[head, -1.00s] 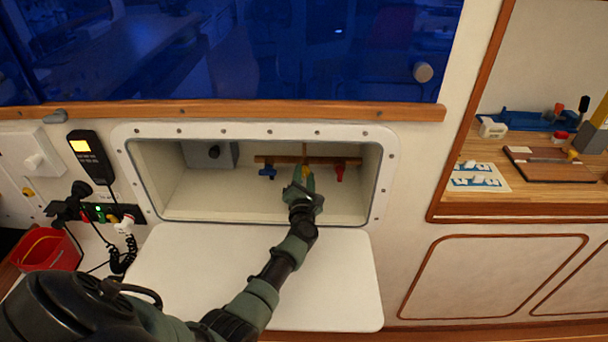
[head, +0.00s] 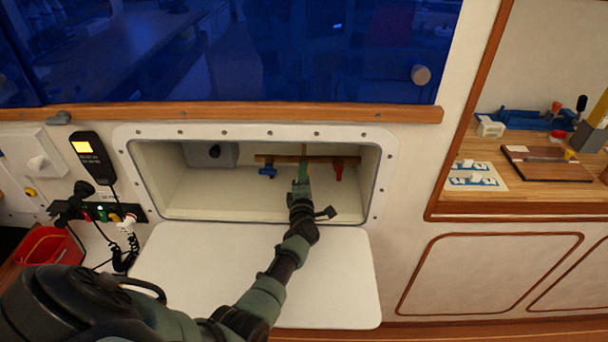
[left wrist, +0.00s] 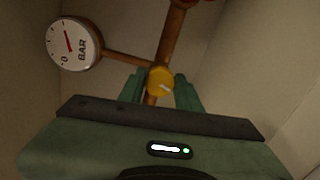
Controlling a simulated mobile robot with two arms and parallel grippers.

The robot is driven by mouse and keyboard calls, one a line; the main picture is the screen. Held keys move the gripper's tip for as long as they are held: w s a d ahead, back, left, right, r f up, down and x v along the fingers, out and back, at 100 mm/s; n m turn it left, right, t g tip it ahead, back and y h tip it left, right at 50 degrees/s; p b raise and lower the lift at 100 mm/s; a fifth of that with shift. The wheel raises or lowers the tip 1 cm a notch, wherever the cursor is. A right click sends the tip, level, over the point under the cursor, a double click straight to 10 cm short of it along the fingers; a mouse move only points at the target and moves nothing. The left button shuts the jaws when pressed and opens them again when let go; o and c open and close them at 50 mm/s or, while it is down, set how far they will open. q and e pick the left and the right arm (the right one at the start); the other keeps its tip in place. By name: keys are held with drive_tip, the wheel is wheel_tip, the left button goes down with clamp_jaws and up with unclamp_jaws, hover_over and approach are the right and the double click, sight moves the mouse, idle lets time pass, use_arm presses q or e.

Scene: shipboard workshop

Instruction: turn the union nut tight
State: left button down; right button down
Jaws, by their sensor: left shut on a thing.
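The union nut (left wrist: 160,81) shows in the left wrist view as a yellow round piece with a pale mark, on a copper-brown pipe (left wrist: 172,45). My left gripper (left wrist: 160,90) has one green finger on each side of it and is shut on it. In the head view my left gripper (head: 301,178) reaches into the white wall recess, at the pipe (head: 281,159) between a blue valve handle (head: 267,172) and a red valve handle (head: 339,172). The nut is hidden there by the gripper. My right gripper is in neither view.
A round BAR gauge (left wrist: 73,44) stands on a side branch near the fingers. The recess frame (head: 387,180) and its side walls bound the arm. A lowered white panel (head: 340,285) lies below the opening. A grey box (head: 210,154) sits at the recess's back left.

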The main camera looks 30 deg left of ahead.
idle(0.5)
use_arm(q)
drive_tip(key=c, duration=1)
unclamp_jaws()
drive_tip(key=v, duration=0.7)
drive_tip(key=shift+s+d, duration=0.25)
drive_tip(key=shift+s, duration=0.05)
